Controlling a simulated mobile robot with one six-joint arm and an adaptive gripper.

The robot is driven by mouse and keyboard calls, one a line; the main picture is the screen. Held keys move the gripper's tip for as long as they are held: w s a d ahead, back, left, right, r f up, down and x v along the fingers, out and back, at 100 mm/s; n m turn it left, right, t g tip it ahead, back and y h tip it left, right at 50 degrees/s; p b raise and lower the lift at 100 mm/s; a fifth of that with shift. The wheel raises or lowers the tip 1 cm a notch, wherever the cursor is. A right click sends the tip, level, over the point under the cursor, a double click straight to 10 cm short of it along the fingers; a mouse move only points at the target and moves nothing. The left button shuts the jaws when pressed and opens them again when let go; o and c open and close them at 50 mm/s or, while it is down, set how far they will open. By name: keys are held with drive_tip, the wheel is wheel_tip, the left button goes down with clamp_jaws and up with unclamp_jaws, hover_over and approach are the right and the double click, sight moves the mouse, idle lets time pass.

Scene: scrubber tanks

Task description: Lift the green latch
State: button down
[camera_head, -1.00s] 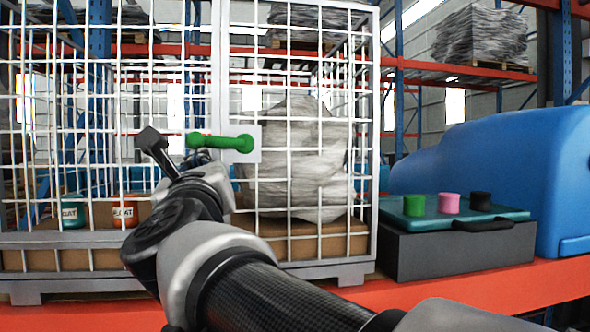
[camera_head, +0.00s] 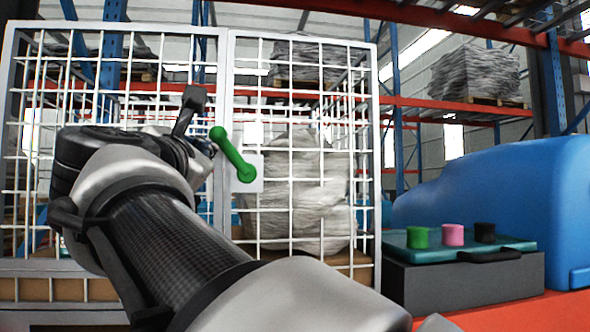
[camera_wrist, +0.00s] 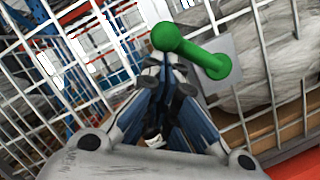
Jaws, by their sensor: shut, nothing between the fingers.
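The green latch (camera_head: 231,153) is on a light square plate (camera_head: 249,186) on the white mesh cage door. Its handle slants up and left from the pivot, with the round knob at the upper left. In the wrist view the latch (camera_wrist: 192,53) lies just past my fingertips, with its knob above them. My gripper (camera_wrist: 155,66) is shut and empty, close under the knob; I cannot tell if they touch. In the head view my arm mostly hides the gripper, left of the latch.
The white mesh cage (camera_head: 228,60) holds a grey wrapped bundle (camera_head: 305,190). To the right, a teal panel (camera_head: 440,246) with green, pink and black knobs sits on a grey box (camera_head: 460,282). A large blue tank (camera_head: 500,190) stands behind it.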

sight(217, 137)
drive_tip(key=shift+w+d+r+m+g+h+p, duration=0.15)
drive_tip(key=shift+d+r+m+h+p, duration=0.25)
drive_tip(key=shift+m, duration=0.6)
drive_tip(key=shift+d+r+m+g+h+p, duration=0.1)
drive_tip(key=shift+d+r+m+g, duration=0.15)
drive_tip(key=shift+r+m, duration=0.6)
drive_tip(key=shift+w+d+r+m+g+h+p, duration=0.1)
drive_tip(key=shift+d+r+m+h+p, duration=0.2)
drive_tip(key=shift+m, duration=0.85)
drive_tip(key=shift+d, duration=0.15)
drive_tip(key=shift+f, duration=0.1)
